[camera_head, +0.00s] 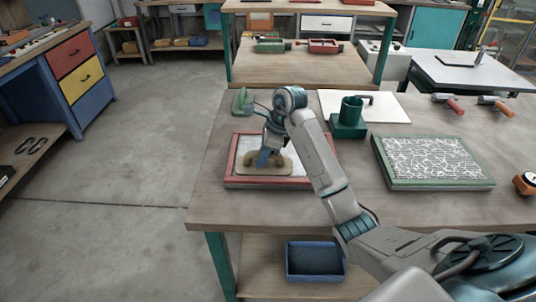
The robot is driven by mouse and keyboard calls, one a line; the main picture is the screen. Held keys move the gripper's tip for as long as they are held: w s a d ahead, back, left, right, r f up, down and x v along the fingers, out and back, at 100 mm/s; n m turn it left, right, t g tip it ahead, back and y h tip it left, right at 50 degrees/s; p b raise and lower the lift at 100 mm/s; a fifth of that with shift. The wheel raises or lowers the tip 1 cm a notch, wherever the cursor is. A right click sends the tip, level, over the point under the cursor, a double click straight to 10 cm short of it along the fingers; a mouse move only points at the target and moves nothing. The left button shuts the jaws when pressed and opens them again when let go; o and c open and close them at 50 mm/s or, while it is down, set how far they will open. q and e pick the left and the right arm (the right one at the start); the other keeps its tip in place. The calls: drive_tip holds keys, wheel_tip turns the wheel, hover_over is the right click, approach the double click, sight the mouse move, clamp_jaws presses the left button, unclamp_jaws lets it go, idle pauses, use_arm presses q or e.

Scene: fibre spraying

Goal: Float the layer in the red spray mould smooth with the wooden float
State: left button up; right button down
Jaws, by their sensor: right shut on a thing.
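The red spray mould (230,171) lies flat on the wooden workbench, left of centre, with a pale layer (298,161) inside its frame. The wooden float (285,168) is a tan board over the mould's middle. My right gripper (264,158) points down and is shut on the float. The float seems to lie on or just above the layer; I cannot tell which. My gripper and the float hide part of the layer. My left gripper is not in view.
A green mould (433,184) with a white, crack-patterned surface lies to the right. A green holder (348,121) stands behind the red mould, and a green tool (242,101) lies at the back left. A blue bin (315,262) sits on the lower shelf.

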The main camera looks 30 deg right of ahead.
sight(284, 162)
drive_tip(key=shift+s+d, duration=0.55)
drive_tip(key=shift+d, duration=0.35)
drive_tip(key=shift+s+d, duration=0.5)
drive_tip(key=shift+d, duration=0.35)
drive_tip(key=shift+s+d+f+b, duration=0.1)
drive_tip(key=shift+s+d+b, duration=0.3)
drive_tip(key=shift+d, duration=0.3)
drive_tip(key=shift+s+d+f+b, duration=0.1)
drive_tip(key=shift+s+d+b, duration=0.1)
drive_tip(key=shift+s+d, duration=0.4)
drive_tip(key=shift+s+d+r+b, duration=0.1)
drive_tip(key=shift+s+d+b, duration=0.3)
drive_tip(key=shift+d, duration=0.6)
drive_tip(key=shift+s+d+r+b, duration=0.15)
drive_tip(key=shift+s+d, duration=0.4)
drive_tip(key=shift+d, duration=0.4)
wheel_tip(284, 162, up, 7)
drive_tip(key=p, duration=0.3)
